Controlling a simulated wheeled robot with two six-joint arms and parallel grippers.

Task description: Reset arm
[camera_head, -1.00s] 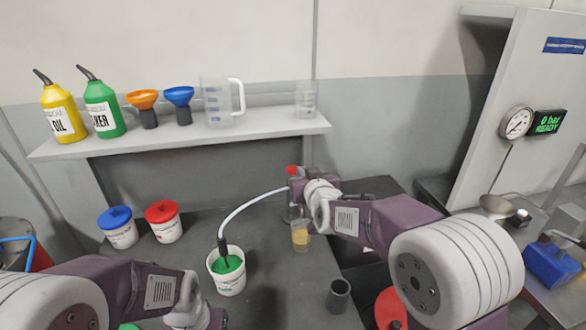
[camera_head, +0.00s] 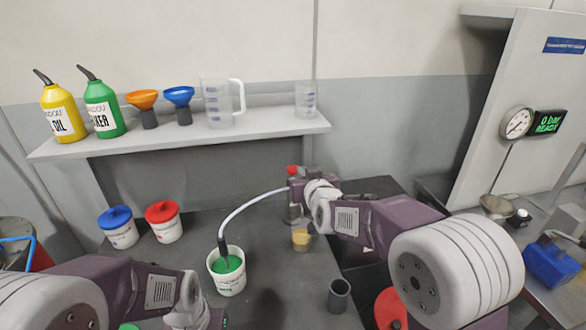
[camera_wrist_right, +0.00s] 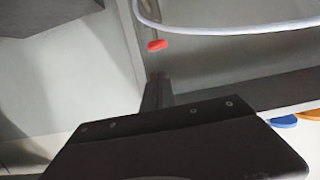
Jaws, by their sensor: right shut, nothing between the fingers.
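My right arm reaches in from the right in the head view. Its gripper (camera_head: 296,190) is over the dark bench, beside a red-topped item (camera_head: 292,170) that it partly hides. In the right wrist view the gripper's dark fingers (camera_wrist_right: 157,90) are together and hold nothing. A small red piece (camera_wrist_right: 158,45) and a white hose (camera_wrist_right: 230,28) show beyond the fingertips. My left arm comes in at the lower left of the head view, and its gripper is out of the frame.
A white bucket (camera_head: 229,283) with green contents takes the white hose (camera_head: 250,204). A small amber cup (camera_head: 301,240) and a dark cylinder (camera_head: 339,296) stand nearby. Blue-lidded (camera_head: 122,234) and red-lidded (camera_head: 168,229) tubs stand left. A shelf (camera_head: 270,124) holds bottles, funnels and jugs.

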